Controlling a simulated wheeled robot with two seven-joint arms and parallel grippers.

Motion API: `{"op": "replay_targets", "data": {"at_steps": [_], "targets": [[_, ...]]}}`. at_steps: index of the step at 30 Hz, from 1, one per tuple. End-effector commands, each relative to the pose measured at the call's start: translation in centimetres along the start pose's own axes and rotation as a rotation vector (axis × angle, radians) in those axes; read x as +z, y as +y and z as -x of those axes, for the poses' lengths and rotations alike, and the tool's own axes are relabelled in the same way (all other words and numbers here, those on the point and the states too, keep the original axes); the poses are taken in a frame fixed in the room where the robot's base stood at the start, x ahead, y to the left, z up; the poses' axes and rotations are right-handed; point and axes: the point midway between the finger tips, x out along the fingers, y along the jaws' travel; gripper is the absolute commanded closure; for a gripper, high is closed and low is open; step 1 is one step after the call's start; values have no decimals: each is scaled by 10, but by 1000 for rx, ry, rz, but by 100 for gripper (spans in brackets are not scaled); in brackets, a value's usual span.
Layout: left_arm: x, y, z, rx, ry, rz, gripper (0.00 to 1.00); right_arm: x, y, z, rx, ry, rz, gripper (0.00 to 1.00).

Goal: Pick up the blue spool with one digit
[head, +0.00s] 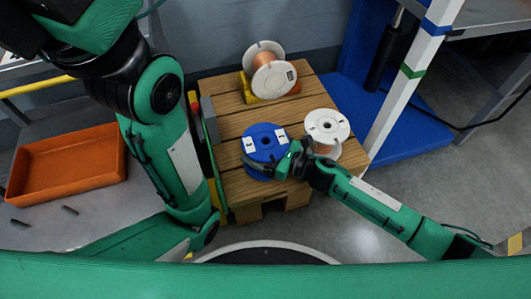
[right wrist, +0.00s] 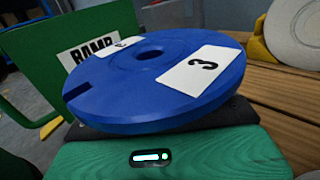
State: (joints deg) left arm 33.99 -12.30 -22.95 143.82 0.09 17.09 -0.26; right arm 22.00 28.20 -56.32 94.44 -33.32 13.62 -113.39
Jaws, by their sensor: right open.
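The blue spool (head: 265,137) lies flat on the wooden pallet, near its front left. Two white labels show on its top flange. In the right wrist view the spool (right wrist: 120,85) fills the middle.
A white-flanged copper spool (head: 327,126) lies to the right of the blue one. Another copper spool (head: 268,70) stands tilted in a yellow holder at the back. A green board marked "RAMP" (right wrist: 50,60) stands left of the pallet (head: 226,95). An orange tray (head: 68,165) sits far left.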

Motion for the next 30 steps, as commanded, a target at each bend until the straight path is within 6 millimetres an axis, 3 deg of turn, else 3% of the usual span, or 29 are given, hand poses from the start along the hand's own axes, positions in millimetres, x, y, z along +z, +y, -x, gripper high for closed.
{"op": "replay_targets", "data": {"at_steps": [5,6,16,24,30], "targets": [[0,1,-2,3,4,0,100,0,0,0,0,0,0,14],[0,1,-2,4,4,0,100,0,0,0,0,0,0,18],[0,1,-1,6,1,0,100,2,0,0,1,-2,1,80],[2,0,0,2,-9,-1,100,3,0,0,1,-2,1,80],[5,-1,-7,2,-9,0,100,15,0,0,1,-2,2,80]]}}
